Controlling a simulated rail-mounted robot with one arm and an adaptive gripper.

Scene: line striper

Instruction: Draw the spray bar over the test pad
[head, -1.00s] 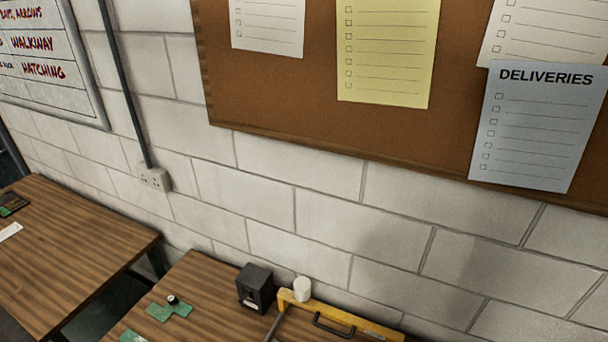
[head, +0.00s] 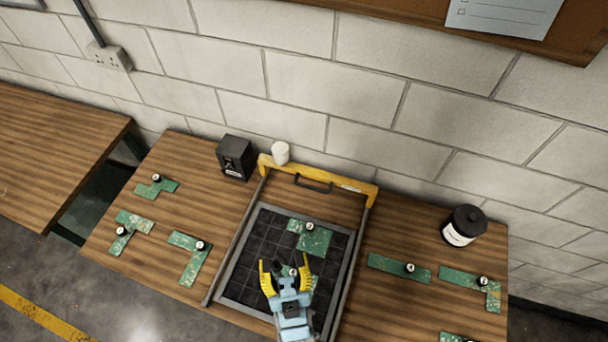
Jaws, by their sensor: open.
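The spray bar (head: 345,183) is a yellow bar with a dark handle (head: 313,184). It stands at the far end of two grey rails, beyond the test pad. The test pad (head: 245,262) is a dark gridded square between the rails. Another green piece (head: 314,284) shows on the near part, partly hidden by my gripper. My gripper (head: 285,263) is open over the near part of the pad, apart from the spray bar. A knob shows between its yellow fingers; I cannot tell whether they touch it.
Several green pieces with knobs lie left (head: 190,260) and right (head: 398,268) of the rails. A black box (head: 236,158) and a white cup-like item (head: 280,153) are by the bar's left end. A dark jar (head: 463,227) stands at right. A block wall (head: 390,140) closes the back.

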